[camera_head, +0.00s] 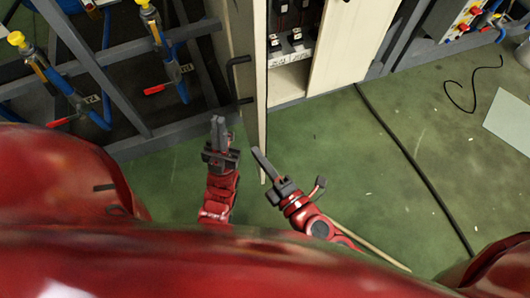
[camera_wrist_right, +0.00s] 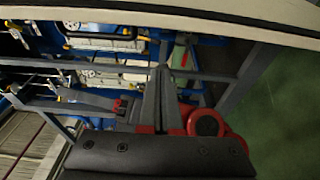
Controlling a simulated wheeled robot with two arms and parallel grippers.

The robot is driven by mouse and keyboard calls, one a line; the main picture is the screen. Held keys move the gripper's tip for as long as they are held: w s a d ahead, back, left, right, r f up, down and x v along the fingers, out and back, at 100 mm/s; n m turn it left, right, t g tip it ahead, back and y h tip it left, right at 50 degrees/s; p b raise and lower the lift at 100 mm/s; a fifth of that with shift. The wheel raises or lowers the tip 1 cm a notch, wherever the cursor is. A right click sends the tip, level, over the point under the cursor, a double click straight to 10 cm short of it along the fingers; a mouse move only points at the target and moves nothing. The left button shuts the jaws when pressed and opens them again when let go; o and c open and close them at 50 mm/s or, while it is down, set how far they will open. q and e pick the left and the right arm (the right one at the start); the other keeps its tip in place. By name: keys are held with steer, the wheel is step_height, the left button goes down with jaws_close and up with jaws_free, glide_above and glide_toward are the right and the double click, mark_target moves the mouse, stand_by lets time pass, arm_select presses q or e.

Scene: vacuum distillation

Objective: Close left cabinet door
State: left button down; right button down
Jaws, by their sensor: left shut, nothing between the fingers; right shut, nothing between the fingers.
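The left cabinet door (camera_head: 261,110) is cream and stands open in the head view, seen nearly edge-on and swung toward me. Its black handle (camera_head: 237,76) is on the left face. My left gripper (camera_head: 218,122) is shut and empty, to the left of the door. My right gripper (camera_head: 258,154) is shut and empty, with its tips close to the door's near lower end; I cannot tell whether they touch. In the right wrist view my right gripper (camera_wrist_right: 161,72) points toward a cream band (camera_wrist_right: 200,20) across the top, which looks like the door's edge.
The cabinet interior (camera_head: 292,45) shows black devices on shelves. Another cream panel (camera_head: 345,40) is right of the opening. A grey frame (camera_head: 95,65) with blue pipes and yellow-topped valves stands at the left. A black cable (camera_head: 405,150) crosses the open green floor.

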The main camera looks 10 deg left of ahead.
steer(key=w+a+p, duration=0.1)
steer(key=w+a, duration=0.1)
steer(key=w, duration=0.5)
steer(key=shift+w+a, duration=0.25)
steer(key=shift+a, duration=0.05)
steer(key=shift+d, duration=0.1)
stand_by(0.4)
